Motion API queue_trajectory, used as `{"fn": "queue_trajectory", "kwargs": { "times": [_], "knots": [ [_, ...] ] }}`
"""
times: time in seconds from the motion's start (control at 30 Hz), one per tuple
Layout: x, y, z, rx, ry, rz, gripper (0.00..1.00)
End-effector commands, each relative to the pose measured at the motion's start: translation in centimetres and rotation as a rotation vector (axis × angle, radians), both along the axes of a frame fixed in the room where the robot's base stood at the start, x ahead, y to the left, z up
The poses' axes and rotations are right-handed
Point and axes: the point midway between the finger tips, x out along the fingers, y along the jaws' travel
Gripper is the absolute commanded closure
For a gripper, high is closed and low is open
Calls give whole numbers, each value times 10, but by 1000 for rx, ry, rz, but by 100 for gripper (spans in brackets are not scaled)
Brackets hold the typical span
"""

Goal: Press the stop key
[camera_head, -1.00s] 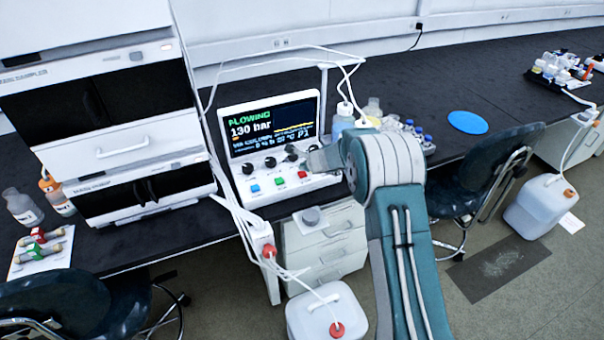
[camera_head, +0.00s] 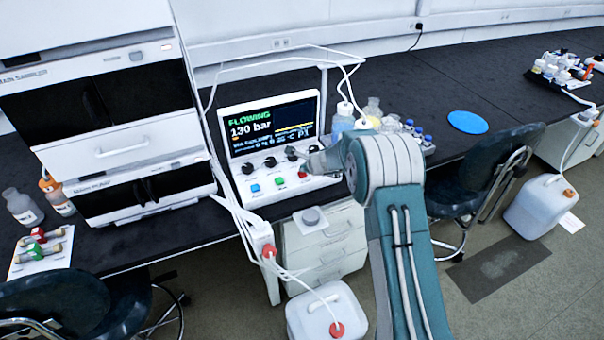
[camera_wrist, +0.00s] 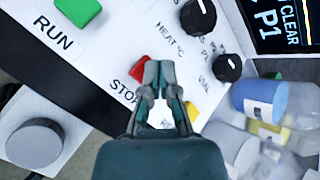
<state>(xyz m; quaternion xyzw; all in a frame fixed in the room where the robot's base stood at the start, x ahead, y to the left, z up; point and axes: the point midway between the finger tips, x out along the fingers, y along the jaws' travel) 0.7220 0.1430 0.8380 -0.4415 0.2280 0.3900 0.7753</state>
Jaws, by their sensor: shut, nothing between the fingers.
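The red stop key (camera_wrist: 141,72) is on the white front panel of the control unit, next to the printed word STOP in the wrist view. In the head view my gripper (camera_head: 316,161) is just above and right of the red key. The screen (camera_head: 272,126) reads FLOWING, 130 bar.
Black knobs (camera_wrist: 198,18) sit above the keys. The green RUN key (camera_wrist: 78,10) is at the upper left in the wrist view. A grey round knob (camera_wrist: 34,142) is at lower left.

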Motion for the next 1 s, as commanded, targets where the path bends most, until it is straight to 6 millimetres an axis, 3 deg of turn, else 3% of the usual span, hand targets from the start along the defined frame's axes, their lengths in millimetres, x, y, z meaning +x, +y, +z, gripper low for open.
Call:
{"fn": "queue_trajectory", "kwargs": {
  "times": [1.0],
  "knots": [
    [0,0,-9,0,1,1,100]
  ]
}}
